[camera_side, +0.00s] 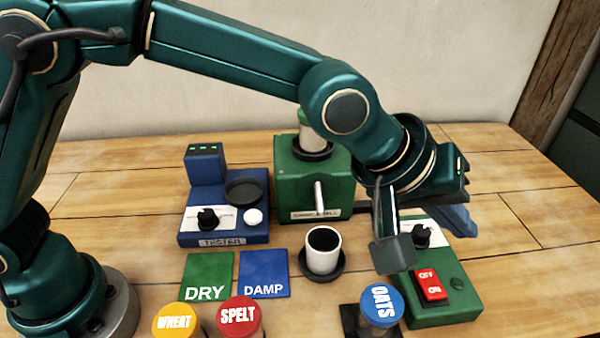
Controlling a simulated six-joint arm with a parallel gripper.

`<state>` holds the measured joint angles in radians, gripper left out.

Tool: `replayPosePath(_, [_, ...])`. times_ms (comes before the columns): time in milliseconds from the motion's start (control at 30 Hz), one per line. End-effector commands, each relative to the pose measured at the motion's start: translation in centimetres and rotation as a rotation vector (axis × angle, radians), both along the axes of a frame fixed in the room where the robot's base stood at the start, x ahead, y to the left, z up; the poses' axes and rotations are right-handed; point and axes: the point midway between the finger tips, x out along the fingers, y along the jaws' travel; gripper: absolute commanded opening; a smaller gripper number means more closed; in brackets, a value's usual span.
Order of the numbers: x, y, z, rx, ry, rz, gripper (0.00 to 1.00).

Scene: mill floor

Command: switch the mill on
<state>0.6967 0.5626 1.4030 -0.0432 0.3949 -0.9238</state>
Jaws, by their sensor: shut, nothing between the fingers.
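The mill (296,186) is a green box with a metal spout and a jar on top, at the back middle of the table. A green control box (452,309) stands to its right and nearer. It carries a black knob (422,236), partly behind my gripper, and a red rocker switch (431,286) marked OFF at the far end and ON at the near end. I cannot tell which end is pressed in. My gripper (393,256) is shut and empty, pointing down just left of the switch in the picture. Contact with the box is not clear.
A white cup (322,256) on a dark dish stands below the spout. The OATS jar (381,304) is close in front of my gripper. SPELT (239,316) and WHEAT (175,320) jars, DRY (207,276) and DAMP (264,272) mats and a blue tester (226,237) lie left.

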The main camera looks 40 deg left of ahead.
Motion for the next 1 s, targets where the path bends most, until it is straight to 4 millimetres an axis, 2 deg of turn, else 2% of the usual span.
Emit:
replayPosePath(600, [-0.8, -0.7, -7.4, 0.004, 0.001, 0.000, 0.00])
replayPosePath(800, [-0.8, -0.8, -8.3, 0.001, 0.000, 0.000, 0.00])
replayPosePath(1000, [-0.8, -0.8, -8.4, 0.000, 0.000, 0.000, 0.00])
